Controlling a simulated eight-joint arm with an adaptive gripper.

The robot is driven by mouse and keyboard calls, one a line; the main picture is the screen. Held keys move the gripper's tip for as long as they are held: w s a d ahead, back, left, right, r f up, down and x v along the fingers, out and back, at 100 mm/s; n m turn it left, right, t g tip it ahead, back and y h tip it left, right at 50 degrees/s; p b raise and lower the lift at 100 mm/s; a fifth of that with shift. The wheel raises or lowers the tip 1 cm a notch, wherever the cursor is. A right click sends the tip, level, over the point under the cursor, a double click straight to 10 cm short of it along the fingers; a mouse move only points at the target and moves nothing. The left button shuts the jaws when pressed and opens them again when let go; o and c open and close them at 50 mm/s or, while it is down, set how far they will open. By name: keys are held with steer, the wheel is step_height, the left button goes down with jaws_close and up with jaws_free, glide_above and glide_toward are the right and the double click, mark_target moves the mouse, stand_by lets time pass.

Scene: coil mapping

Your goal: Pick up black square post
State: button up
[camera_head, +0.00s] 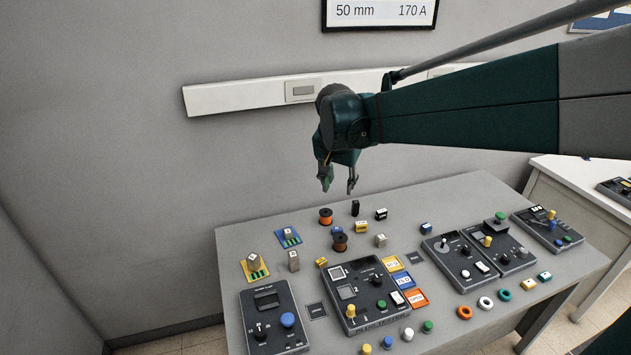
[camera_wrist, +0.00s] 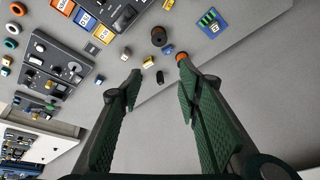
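The black square post (camera_head: 355,208) stands upright near the back edge of the grey table. It shows in the wrist view as a small dark block (camera_wrist: 160,77), in the gap between my two fingers and beyond their tips. My gripper (camera_head: 339,188) hangs above the table's back edge with its fingers pointing down. The fingers are spread apart with nothing between them. In the wrist view my gripper (camera_wrist: 158,72) is open and not touching the post.
An orange spool (camera_head: 325,216), a yellow block (camera_head: 361,227) and a black-and-white block (camera_head: 381,214) stand close to the post. A brown spool (camera_head: 340,242) is in front. Control panels (camera_head: 368,290) fill the table's front. The wall is behind.

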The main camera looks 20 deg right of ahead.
steer(key=w+d+f+m+g, duration=0.1)
steer(key=w+d+f+m, duration=0.25)
steer(key=w, duration=0.55)
steer(key=m+g+h, duration=0.2)
steer(key=m+g, duration=0.2)
steer(key=m, duration=0.4)
glide_above(354, 202)
steer(key=a, duration=0.2)
step_height(354, 202, down, 23)
steer(key=shift+f, duration=0.1)
steer(key=shift+x, duration=1.3)
steer(key=shift+w+x, duration=0.15)
steer(key=shift+x, duration=1.15)
steer(key=shift+w+x, duration=0.1)
steer(key=shift+x, duration=1.15)
